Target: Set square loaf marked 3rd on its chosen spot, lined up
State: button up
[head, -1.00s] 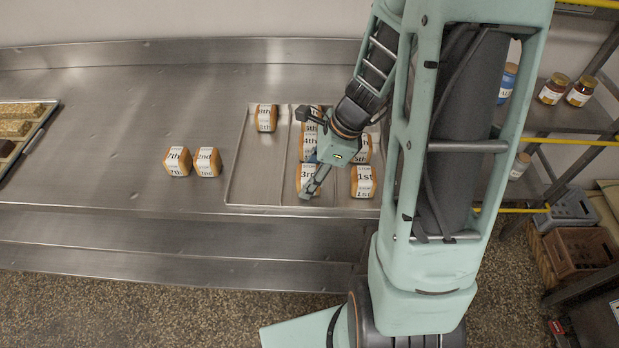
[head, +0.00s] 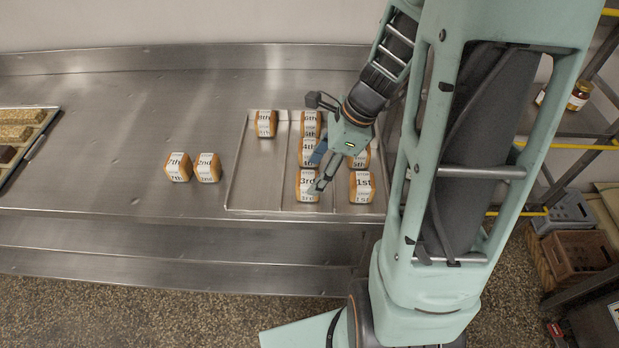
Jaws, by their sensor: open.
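The square loaf marked 3rd (head: 303,181) stands in the middle column of the metal tray (head: 258,212), at its front, with its label facing me. My gripper (head: 316,172) is open and reaches down just over this loaf's right side. One finger overlaps the loaf's right edge in the picture; I cannot tell whether it touches. The loaf marked 1st (head: 362,189) stands to its right and the loaf marked 4th (head: 307,150) behind it. The gap between 3rd and 4th is partly hidden by my gripper.
Loaves marked 6th (head: 310,122) and 8th (head: 265,124) stand at the back of the tray, and 5th (head: 361,160) is partly hidden. Loaves 7th (head: 177,167) and 2nd (head: 208,167) stand on the bare counter (head: 110,120) left of the tray. The tray's front left is clear.

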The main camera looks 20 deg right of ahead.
jog(key=v, duration=0.6)
jog(key=shift+r, duration=0.3)
jog(key=shift+d, duration=0.1)
